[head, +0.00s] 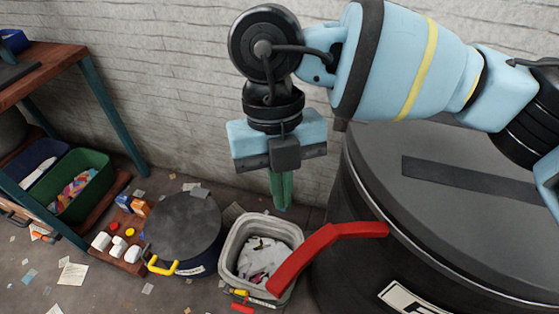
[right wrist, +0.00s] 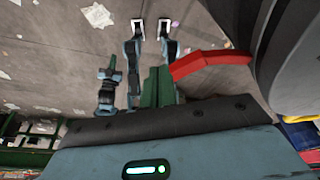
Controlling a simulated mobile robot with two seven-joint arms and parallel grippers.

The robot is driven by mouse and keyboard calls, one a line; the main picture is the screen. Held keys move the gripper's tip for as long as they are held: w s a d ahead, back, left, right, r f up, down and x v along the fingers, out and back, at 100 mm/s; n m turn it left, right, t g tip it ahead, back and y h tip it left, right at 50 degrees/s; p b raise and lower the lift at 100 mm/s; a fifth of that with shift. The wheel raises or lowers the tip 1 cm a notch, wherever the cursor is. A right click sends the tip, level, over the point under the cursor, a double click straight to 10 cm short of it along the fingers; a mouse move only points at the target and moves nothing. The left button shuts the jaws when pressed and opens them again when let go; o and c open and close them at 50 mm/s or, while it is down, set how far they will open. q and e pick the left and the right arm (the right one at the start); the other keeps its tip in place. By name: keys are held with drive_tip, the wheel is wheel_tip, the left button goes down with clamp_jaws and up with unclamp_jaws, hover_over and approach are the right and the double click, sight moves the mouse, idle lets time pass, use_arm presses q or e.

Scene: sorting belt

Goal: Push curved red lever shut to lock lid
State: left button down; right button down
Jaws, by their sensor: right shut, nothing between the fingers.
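The curved red lever (head: 318,252) stands out from the front left side of a large dark drum with a grey lid (head: 440,165). Its free end points down and left, away from the drum wall. My right gripper (head: 282,205) hangs fingers down, left of the drum and behind the lever, apart from it in the head view. Its green fingers are together and hold nothing. In the right wrist view the fingers (right wrist: 158,85) show beside the red lever (right wrist: 205,63); I cannot tell whether they touch it. My left gripper is not in view.
A grey bin (head: 262,232) with white scraps stands on the floor below the lever. A smaller dark drum with a yellow handle (head: 185,225) is left of it. A wooden shelf with a green crate (head: 82,185) is at far left. A brick wall is behind.

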drive_tip(key=s+d+f, duration=0.1)
drive_tip(key=s+f, duration=0.2)
drive_tip(key=s, duration=0.1)
drive_tip(key=shift+s+f, duration=0.25)
drive_tip(key=shift+f, duration=0.15)
drive_tip(key=shift+d, duration=0.1)
